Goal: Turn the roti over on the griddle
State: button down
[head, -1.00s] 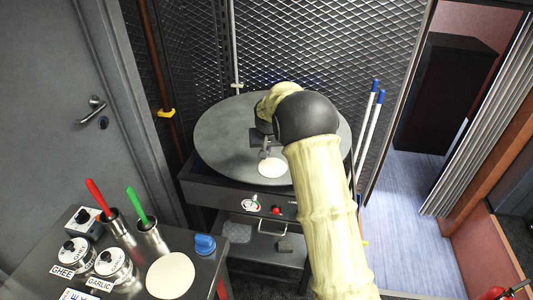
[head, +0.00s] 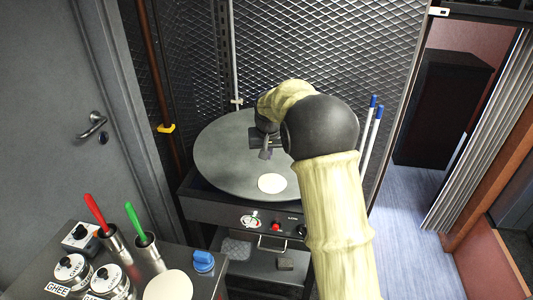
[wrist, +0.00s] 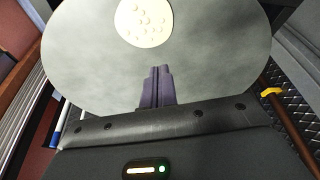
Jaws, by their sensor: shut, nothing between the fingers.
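The roti (head: 272,183) is a small pale disc lying flat on the front part of the round grey griddle (head: 222,150). In the wrist view the roti (wrist: 146,22) shows blistered bumps on its upper face, with its far edge cut off by the frame. The griddle (wrist: 220,60) fills most of that view. My gripper (head: 265,154) is over the griddle, just behind the roti and apart from it. In the wrist view my gripper (wrist: 158,70) has its fingers together, with nothing between them, pointing towards the roti.
A counter at the lower left holds a second pale disc (head: 168,286), labelled jars (head: 106,280), and steel cups with a red handle (head: 95,208) and a green handle (head: 134,216). Blue-capped white poles (head: 371,130) stand right of the griddle. A mesh wall (head: 320,50) is behind.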

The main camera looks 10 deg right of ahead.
jog(key=s+d+f, duration=0.1)
jog(key=s+d, duration=0.1)
jog(key=s, duration=0.8)
jog(key=s+d+f, duration=0.2)
jog(key=s, duration=0.9)
jog(key=s+d+f+g, duration=0.1)
jog(key=s+d+f, duration=0.1)
jog(key=s, duration=0.9)
